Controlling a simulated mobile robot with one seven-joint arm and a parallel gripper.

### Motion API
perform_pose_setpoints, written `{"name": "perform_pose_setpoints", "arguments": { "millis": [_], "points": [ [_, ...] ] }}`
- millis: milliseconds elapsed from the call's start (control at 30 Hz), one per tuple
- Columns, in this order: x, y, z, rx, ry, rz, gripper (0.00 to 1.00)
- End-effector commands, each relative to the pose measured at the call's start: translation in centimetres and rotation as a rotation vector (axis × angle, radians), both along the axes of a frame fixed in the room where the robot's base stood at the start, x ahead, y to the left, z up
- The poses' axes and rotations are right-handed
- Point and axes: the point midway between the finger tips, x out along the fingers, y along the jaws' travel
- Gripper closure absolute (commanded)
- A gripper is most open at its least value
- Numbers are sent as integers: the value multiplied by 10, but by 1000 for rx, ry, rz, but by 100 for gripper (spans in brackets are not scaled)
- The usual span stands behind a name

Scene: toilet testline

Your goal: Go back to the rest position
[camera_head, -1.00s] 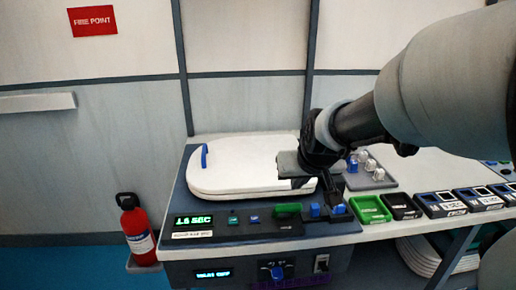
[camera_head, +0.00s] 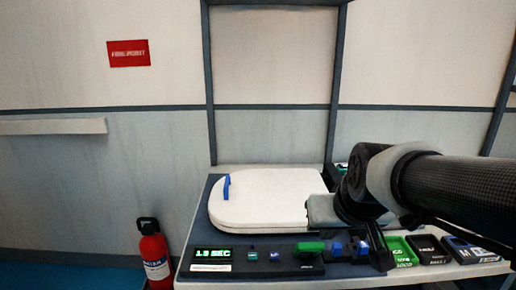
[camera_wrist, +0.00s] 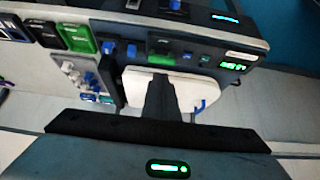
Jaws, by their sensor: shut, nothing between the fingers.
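My gripper (camera_head: 379,250) is over the right part of the test station in the head view, pointing down, with nothing held. In the wrist view its dark fingers (camera_wrist: 160,97) are together, in front of the white toilet seat lid (camera_wrist: 185,86). The white lid (camera_head: 268,198) lies closed and flat on the station, with a blue piece at its left end. My wrist hides its right end. The station's control panel (camera_head: 290,270) shows a lit green display and several blue and green buttons. Whether the fingers touch the panel cannot be told.
Green and black bins (camera_head: 428,247) stand right of the station. Clear-topped pieces (camera_wrist: 80,73) sit in a holder in the wrist view. A red fire extinguisher (camera_head: 155,260) stands at the left. A wall with dark rails is behind; the space above the lid is free.

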Motion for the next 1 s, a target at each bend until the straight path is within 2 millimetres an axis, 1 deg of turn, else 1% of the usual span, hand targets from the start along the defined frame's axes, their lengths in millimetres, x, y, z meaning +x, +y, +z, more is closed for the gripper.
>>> {"name": "perform_pose_setpoints", "arguments": {
  "millis": [33,100,200,400,433,667,767,867,900,1000],
  "points": [
    [-16,3,6,0,4,4,100],
    [-39,6,8,0,26,5,100],
    [-70,9,10,0,56,3,100],
    [-124,10,8,-4,107,-6,100],
    [-122,10,24,-4,110,-8,100],
    [-121,10,75,-4,111,-8,100],
    [-120,10,103,-4,111,-8,100],
    [-120,10,136,-3,110,-7,100],
    [-120,10,149,-3,110,-7,100],
    [-120,10,179,-3,110,-7,100]
  ]
}}
